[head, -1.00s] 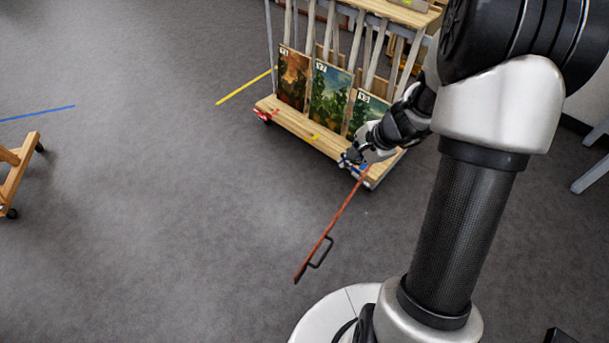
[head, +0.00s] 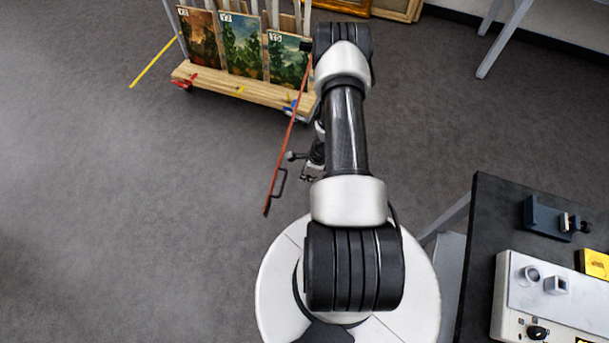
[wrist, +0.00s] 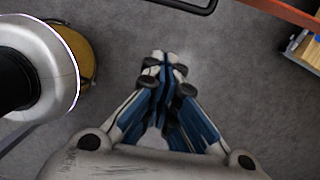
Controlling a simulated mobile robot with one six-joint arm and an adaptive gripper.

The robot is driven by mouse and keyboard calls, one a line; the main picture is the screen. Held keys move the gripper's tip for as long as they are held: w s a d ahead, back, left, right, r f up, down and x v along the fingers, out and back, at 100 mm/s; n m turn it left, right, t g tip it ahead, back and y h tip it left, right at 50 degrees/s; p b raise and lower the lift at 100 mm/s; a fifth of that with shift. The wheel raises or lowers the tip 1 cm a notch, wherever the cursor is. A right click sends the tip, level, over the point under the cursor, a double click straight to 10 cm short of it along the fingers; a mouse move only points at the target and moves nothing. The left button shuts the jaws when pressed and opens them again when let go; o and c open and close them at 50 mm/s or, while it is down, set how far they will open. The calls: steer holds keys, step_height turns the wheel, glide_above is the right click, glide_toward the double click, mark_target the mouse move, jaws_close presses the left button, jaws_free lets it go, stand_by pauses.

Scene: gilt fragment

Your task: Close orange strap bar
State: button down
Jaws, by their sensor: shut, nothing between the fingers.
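The orange strap bar (head: 288,137) is swung out from the right end of the wooden painting cart (head: 240,90), reaching over the floor towards me. Its black handle (head: 280,183) is near the free end. In the wrist view, part of the bar (wrist: 287,11) crosses the top right corner and the handle (wrist: 190,6) shows at the top edge. My gripper (wrist: 165,62) is shut and empty, apart from the handle. In the head view my gripper is partly hidden by my arm, just right of the bar.
Several framed paintings (head: 240,45) stand in the cart. A dark table (head: 480,235) with a white device (head: 560,300) stands at the right. A yellow floor line (head: 152,62) runs left of the cart. The floor at left is clear.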

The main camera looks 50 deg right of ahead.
steer(key=w+a+f+b, duration=0.2)
steer(key=w+f, duration=0.2)
steer(key=f, duration=0.2)
steer(key=shift+w+a+f, duration=0.25)
steer(key=shift+a, duration=0.15)
steer(key=shift+w, duration=0.1)
